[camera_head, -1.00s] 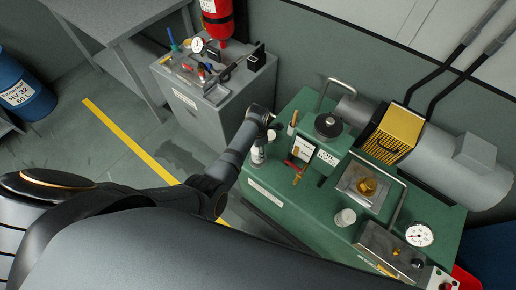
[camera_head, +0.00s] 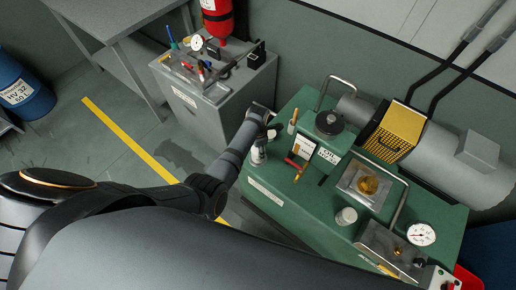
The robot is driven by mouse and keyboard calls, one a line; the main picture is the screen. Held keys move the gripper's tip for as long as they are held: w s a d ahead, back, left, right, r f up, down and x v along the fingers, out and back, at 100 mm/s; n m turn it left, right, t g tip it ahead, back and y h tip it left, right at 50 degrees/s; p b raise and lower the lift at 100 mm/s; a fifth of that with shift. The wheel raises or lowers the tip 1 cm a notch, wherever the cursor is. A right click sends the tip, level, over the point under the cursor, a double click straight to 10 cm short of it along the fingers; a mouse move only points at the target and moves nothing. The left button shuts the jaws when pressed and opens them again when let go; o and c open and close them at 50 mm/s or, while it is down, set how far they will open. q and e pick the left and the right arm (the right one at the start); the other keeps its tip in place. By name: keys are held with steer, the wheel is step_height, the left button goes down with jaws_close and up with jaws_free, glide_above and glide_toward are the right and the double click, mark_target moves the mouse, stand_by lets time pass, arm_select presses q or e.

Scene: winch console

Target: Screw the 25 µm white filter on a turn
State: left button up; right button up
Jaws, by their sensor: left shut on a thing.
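A white filter can (camera_head: 258,155) with dark marks stands at the left end of the green console (camera_head: 275,187). My left gripper (camera_head: 262,142) is above it and shut on its upper part. The can looks upright. Its seat and any thread are too small to make out, and I cannot read a 25 µm mark. My left arm comes in from the lower left and hides part of the console's near side. My right gripper is not in view.
Close right of the can are a red-handled valve (camera_head: 292,162) and a labelled block (camera_head: 327,155). A pale cylinder (camera_head: 346,216), an amber bowl (camera_head: 368,186) and a gauge (camera_head: 421,234) are farther right. A grey cabinet (camera_head: 213,113) stands behind.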

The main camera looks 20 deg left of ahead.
arm_select(q)
steer(key=shift+f, duration=0.3)
steer(key=shift+r+m, duration=0.15)
steer(key=shift+m, duration=0.35)
steer(key=shift+m+p, duration=0.3)
steer(key=shift+m, duration=0.4)
steer(key=shift+m+p, duration=0.35)
steer(key=shift+m, duration=0.85)
